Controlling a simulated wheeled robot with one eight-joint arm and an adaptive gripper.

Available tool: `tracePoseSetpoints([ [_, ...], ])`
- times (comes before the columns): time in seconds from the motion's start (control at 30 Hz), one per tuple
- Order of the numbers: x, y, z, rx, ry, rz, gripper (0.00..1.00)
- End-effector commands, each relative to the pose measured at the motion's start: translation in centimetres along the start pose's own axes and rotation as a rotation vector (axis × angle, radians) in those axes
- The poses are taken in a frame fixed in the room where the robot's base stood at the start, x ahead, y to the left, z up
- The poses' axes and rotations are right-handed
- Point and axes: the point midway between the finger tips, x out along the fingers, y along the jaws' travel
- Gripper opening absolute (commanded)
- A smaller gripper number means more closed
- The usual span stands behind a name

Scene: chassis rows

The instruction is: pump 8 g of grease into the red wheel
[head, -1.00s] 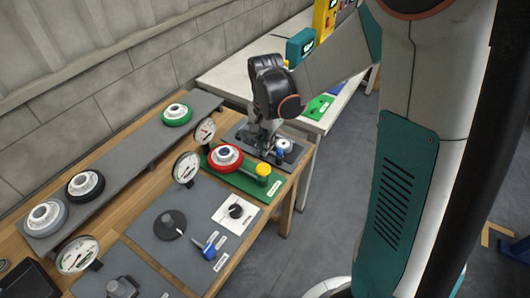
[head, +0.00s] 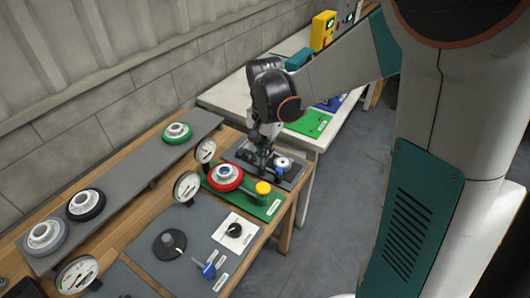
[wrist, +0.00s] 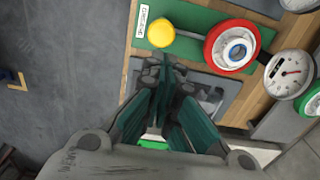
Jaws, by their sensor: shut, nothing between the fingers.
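The red wheel (head: 226,177), with a white and blue hub, sits on a green plate (head: 272,211). A yellow round knob (head: 263,188) stands on the same plate, to the right of the wheel. The wrist view also shows the wheel (wrist: 210,52), the yellow knob (wrist: 161,33) and the plate's label (wrist: 143,20), which seems to read GREASE. My gripper (head: 263,166) is shut and empty, pointing down over the dark plate behind the green one. In the wrist view its fingertips (wrist: 165,76) lie just below the knob in the picture, apart from it.
A dial gauge (head: 187,187) stands beside the red wheel, with another gauge (head: 205,150) behind. A white and blue part (head: 283,163) is close by my gripper's right. A grey shelf (head: 130,178) holds green, black and grey wheels. Floor to the right is clear.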

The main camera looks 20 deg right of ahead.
Motion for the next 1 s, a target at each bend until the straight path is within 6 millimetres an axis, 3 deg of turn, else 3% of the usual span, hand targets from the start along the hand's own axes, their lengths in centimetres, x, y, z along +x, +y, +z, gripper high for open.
tracePoseSetpoints([
  [0.27,-2.8,0.0,0.2,0.000,0.000,0.000,0.00],
  [0.57,-2.7,0.0,0.2,0.000,0.000,0.000,0.00],
  [0.77,-0.9,0.0,0.2,0.000,0.000,0.000,0.00],
  [1.0,3.8,0.0,0.2,0.000,0.000,0.000,0.00],
])
